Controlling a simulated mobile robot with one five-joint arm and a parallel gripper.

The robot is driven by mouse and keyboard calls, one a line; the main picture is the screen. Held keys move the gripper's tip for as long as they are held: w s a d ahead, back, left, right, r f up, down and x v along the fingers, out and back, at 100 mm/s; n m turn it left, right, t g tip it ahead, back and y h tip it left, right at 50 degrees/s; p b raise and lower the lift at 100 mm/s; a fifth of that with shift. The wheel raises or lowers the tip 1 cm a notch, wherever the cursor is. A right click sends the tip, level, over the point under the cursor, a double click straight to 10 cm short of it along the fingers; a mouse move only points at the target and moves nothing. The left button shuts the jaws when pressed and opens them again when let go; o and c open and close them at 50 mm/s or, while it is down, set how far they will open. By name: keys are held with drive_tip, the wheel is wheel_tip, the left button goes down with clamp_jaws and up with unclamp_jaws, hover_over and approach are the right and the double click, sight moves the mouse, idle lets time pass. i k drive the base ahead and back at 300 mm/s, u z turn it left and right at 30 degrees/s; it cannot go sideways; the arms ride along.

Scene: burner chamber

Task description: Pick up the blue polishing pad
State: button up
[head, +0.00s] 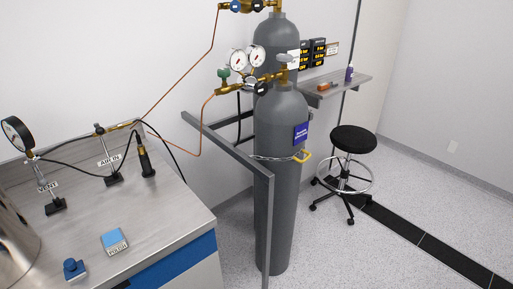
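A blue pad (115,239) lies flat on the steel bench top (165,212) near its front right part. It is a small square block with a light label on its near edge; the lettering is too small to read surely. It is apart from the other things on the bench. My gripper is not in view.
A blue knobbed piece (73,268) sits left of the pad, near a shiny metal cylinder (14,232). Gauge, valve and cable fittings (110,165) stand behind. Grey gas cylinders (280,190) behind a rail, a shelf (335,88) and a black stool (353,140) are to the right.

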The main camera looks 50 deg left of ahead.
sight(73, 268)
drive_tip(key=u, duration=4.75)
drive_tip(key=i, duration=1)
drive_tip(key=z, duration=0.1)
